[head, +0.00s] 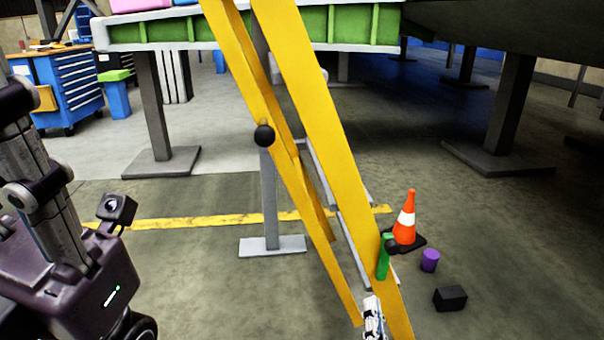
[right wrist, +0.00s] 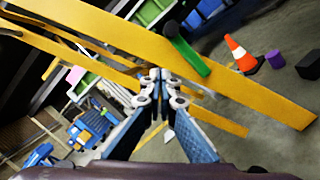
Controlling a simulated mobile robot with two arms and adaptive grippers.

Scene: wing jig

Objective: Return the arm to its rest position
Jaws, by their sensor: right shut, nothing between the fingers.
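My right gripper (head: 373,318) shows at the bottom of the head view, low in front of the yellow stand. In the right wrist view its two fingers (right wrist: 160,82) meet at the tips, shut and empty. A green bar with a black knob (head: 384,258) is on the yellow stand's right leg, just above the gripper in the head view. The green bar also shows in the right wrist view (right wrist: 193,55), up and right of the fingertips. Links of my arm show at the left of the head view; my left gripper is not in view.
The yellow stand (head: 318,110) slants across the middle. An orange cone (head: 406,218), a purple cylinder (head: 430,260) and a black box (head: 450,298) are on the floor to its right. A green-ribbed wing jig (head: 350,25) spans the back.

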